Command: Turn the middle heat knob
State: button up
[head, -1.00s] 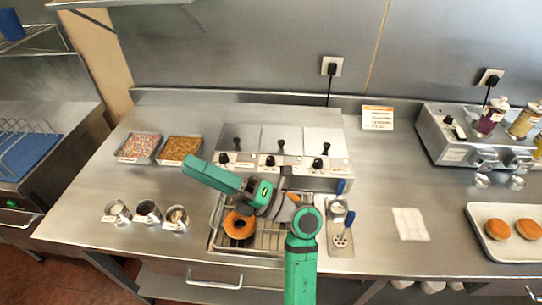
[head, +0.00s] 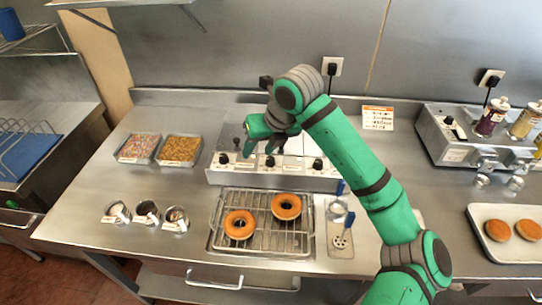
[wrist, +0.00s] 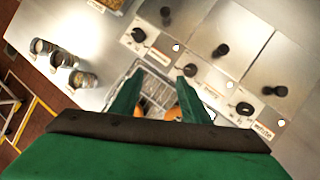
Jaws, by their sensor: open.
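The glaze warmer (head: 222,175) stands at the back of the counter with a row of three black knobs on its front. The middle heat knob (head: 270,161) shows just below my gripper (head: 260,152), which points down over the warmer. In the wrist view the middle knob (wrist: 190,70) lies just beyond the right fingertip of my gripper (wrist: 160,78). The fingers are apart with nothing between them, and I see no contact with the knob. The left knob (wrist: 138,35) and right knob (wrist: 245,108) are also clear. My arm hides part of the warmer's top in the head view.
A wire rack (head: 262,232) with two doughnuts (head: 287,206) sits in front of the warmer. Lid handles (wrist: 221,50) stand up behind the knobs. Three small cups (head: 147,212) and two topping trays (head: 180,149) are at left. A ladle tray (head: 341,246) is right of the rack.

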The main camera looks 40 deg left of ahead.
aim_at(270, 158)
jog(key=w+d+r+t+h, duration=0.2)
jog(key=w+d, duration=0.1)
jog(key=w, duration=0.1)
jog(key=shift+m, duration=0.3)
jog(key=x, duration=1.1)
jog(key=shift+s+a, duration=0.25)
jog(key=c, duration=1)
